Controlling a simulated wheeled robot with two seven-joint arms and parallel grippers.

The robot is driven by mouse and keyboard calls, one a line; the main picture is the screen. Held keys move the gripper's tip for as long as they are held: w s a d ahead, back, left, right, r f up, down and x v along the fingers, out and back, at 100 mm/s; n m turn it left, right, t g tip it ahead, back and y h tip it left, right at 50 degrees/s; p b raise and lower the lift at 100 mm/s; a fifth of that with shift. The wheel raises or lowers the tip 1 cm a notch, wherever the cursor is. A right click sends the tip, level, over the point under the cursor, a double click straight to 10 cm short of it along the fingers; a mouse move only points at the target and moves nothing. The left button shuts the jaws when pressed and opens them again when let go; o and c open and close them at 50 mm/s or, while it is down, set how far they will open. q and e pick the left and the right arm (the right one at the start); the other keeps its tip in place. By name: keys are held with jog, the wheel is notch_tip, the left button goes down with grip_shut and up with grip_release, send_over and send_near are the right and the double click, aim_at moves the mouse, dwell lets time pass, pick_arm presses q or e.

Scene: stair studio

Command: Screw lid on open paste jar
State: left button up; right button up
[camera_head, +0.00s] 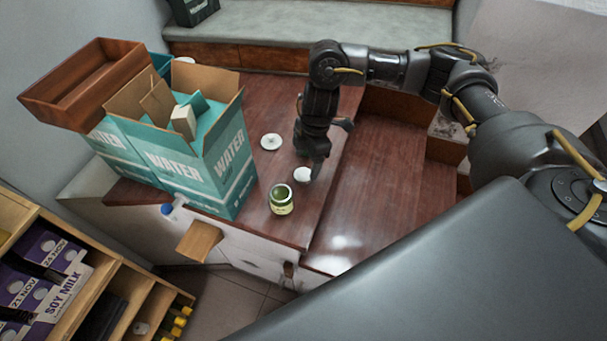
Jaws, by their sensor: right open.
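An open paste jar (281,200) with green contents stands upright near the front edge of the brown wooden top, its mouth uncovered. A round white lid-like disc (302,174) lies just behind and right of the jar. A second round white piece (270,142), with a small mark or knob at its middle, lies farther back to the left. My right gripper (312,158) points down over the wooden top, open, close to the nearer white disc. I cannot tell whether its fingers touch that disc. My left gripper is not in view.
An open teal water carton (215,160) stands left of the jar, with a wooden tray (88,84) tilted on the boxes. A lower brown wooden surface (385,190) lies right of the jar. A shelf with soy milk cartons (45,265) is at lower left.

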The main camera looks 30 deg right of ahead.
aim_at(303, 174)
jog(key=shift+w+a+f, duration=0.1)
jog(key=shift+a+f, duration=0.1)
jog(key=shift+f, duration=1.1)
jog(key=shift+w+a+f, duration=0.1)
jog(key=shift+a+f, duration=0.1)
jog(key=shift+f, duration=1.1)
jog(key=c, duration=1)
